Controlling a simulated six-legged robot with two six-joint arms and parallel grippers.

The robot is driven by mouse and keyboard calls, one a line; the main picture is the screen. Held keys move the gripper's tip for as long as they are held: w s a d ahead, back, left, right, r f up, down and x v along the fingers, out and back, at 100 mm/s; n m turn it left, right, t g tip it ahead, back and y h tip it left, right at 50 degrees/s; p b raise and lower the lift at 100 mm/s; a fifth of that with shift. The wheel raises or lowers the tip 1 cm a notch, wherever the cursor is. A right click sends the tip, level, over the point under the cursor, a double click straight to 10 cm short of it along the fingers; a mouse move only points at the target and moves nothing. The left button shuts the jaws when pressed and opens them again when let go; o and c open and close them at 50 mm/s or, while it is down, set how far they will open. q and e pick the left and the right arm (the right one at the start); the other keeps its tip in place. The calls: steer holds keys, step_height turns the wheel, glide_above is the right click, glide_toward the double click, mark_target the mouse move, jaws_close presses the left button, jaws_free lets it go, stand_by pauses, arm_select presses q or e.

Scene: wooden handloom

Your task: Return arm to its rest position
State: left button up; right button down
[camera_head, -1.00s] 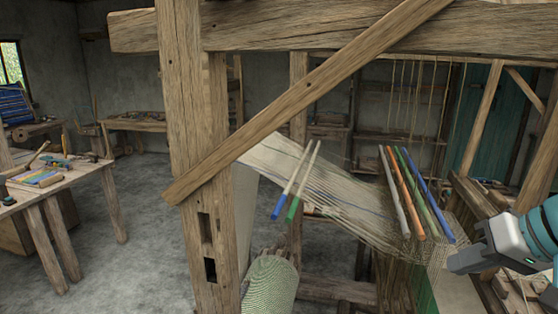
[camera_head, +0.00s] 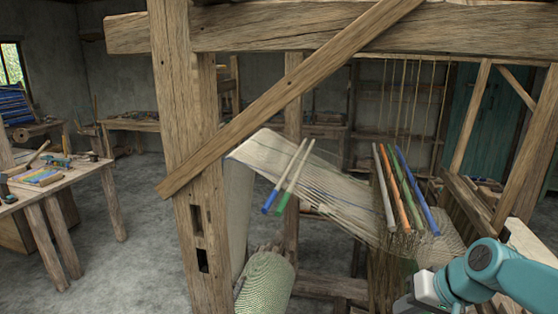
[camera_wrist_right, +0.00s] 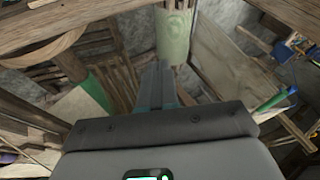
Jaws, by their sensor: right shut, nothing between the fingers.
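My right arm comes in from the lower right of the head view, and its gripper (camera_head: 406,304) is low at the bottom edge, in front of the loom. Its fingertips are mostly cut off or hidden there. In the right wrist view the gripper's fingers (camera_wrist_right: 163,86) are together with nothing between them, pointing toward loom timbers. The loom's woven cloth and warp (camera_head: 320,185) stretch behind and to the left of the gripper, apart from it in the picture. My left gripper is in neither view.
A thick loom post (camera_head: 190,150) and a diagonal brace (camera_head: 290,98) stand in front at left. Several coloured rods (camera_head: 402,190) lie across the warp, with two more rods (camera_head: 290,175) further left. A cloth roll (camera_head: 265,285) is below. A workbench (camera_head: 85,180) with tools stands far left.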

steer(key=s+a+f+g, duration=0.1)
steer(key=s+a+f, duration=0.1)
steer(key=f, duration=0.6)
steer(key=s+a+f+g, duration=0.1)
steer(key=s+a+f, duration=0.15)
steer(key=f, duration=0.65)
steer(key=s+a+f+g, duration=0.1)
steer(key=a+f, duration=0.2)
steer(key=f, duration=0.5)
steer(key=s+a+f, duration=0.2)
steer(key=s+f, duration=0.4)
steer(key=s, duration=0.3)
steer(key=s+a+f+g, duration=0.1)
steer(key=s+a+f, duration=0.2)
steer(key=s+f, duration=0.3)
steer(key=s, duration=0.3)
steer(key=shift+a+g, duration=0.3)
steer(key=shift+a, duration=0.05)
